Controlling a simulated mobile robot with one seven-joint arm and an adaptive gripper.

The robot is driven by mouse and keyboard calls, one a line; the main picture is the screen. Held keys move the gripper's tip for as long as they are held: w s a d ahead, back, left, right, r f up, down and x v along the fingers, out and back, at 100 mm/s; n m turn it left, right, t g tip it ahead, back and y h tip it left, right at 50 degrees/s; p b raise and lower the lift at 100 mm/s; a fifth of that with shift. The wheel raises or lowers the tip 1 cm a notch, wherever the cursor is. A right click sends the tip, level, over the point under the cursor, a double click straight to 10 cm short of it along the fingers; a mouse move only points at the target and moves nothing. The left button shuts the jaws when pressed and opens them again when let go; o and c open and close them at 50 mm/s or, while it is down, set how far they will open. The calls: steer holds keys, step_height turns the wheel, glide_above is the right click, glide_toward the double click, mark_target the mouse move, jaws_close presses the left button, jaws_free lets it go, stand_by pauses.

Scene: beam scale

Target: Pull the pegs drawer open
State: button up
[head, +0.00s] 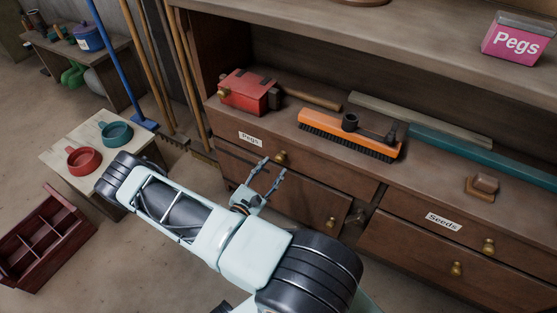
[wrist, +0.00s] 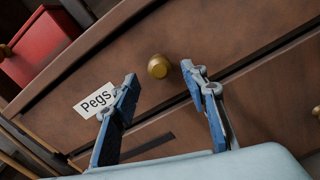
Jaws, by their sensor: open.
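The pegs drawer (head: 308,182) is the upper left drawer of the brown wooden cabinet, with a white "Pegs" label (head: 250,139) and a round brass knob (head: 281,157). Its front looks flush with the cabinet. In the wrist view the drawer front (wrist: 215,35) lies tilted across the picture, with its knob (wrist: 158,66) beyond and between my fingertips. My gripper (head: 270,170) is open and empty in front of the drawer. It also shows in the wrist view (wrist: 158,72), its left finger covering part of the label's edge. The fingers appear apart from the knob.
A seeds drawer (head: 410,205) is at the right, with lower drawers beneath. On the cabinet top are a red box (head: 247,92), an orange brush (head: 345,137) and a pink Pegs box (head: 517,42) on the shelf. A red crate (head: 45,238) stands on the floor at left.

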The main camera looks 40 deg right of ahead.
mark_target(278, 161)
steer(key=x, duration=0.5)
steer(key=shift+w+d+b, duration=0.1)
steer(key=shift+b, duration=0.2)
jaws_close()
